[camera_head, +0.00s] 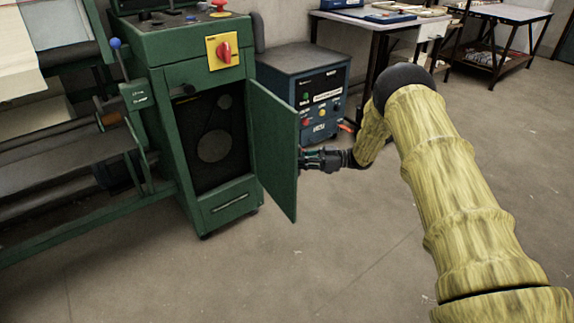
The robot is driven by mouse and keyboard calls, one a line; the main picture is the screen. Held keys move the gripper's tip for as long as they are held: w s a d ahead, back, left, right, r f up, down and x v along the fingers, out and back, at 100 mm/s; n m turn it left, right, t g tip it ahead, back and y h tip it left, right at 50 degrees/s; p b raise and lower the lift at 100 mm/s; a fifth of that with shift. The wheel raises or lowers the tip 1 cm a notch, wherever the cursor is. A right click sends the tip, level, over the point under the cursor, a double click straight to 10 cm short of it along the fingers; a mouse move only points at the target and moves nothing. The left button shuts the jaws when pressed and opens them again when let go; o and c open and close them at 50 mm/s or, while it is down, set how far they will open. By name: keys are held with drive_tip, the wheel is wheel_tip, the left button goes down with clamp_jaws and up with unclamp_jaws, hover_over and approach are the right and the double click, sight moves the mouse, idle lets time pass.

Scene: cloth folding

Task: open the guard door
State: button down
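The green guard door (274,150) stands swung open, hinged at the right side of the green machine cabinet (164,130). The dark opening (212,142) behind it shows a large and a small round disc. My gripper (303,158) is at the door's right, outer edge, at about mid-height. Its fingertips are partly hidden behind the door edge. I cannot tell whether they touch or grip it. My yellow arm reaches in from the lower right.
A blue control unit (306,90) stands right behind the door, close to my gripper. A red knob on a yellow plate (223,51) sits above the opening. Green rails and rollers (75,165) lie at left. Tables (497,14) stand at the back right. The front floor (260,270) is clear.

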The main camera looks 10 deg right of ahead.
drive_tip(key=shift+w+d, duration=0.4)
drive_tip(key=shift+d, duration=0.35)
drive_tip(key=shift+w+d, duration=0.4)
drive_tip(key=shift+d, duration=0.35)
drive_tip(key=c, duration=1.5)
unclamp_jaws()
drive_tip(key=d, duration=0.4)
drive_tip(key=s+d, duration=0.1)
drive_tip(key=d, duration=0.7)
drive_tip(key=shift+s, duration=0.3)
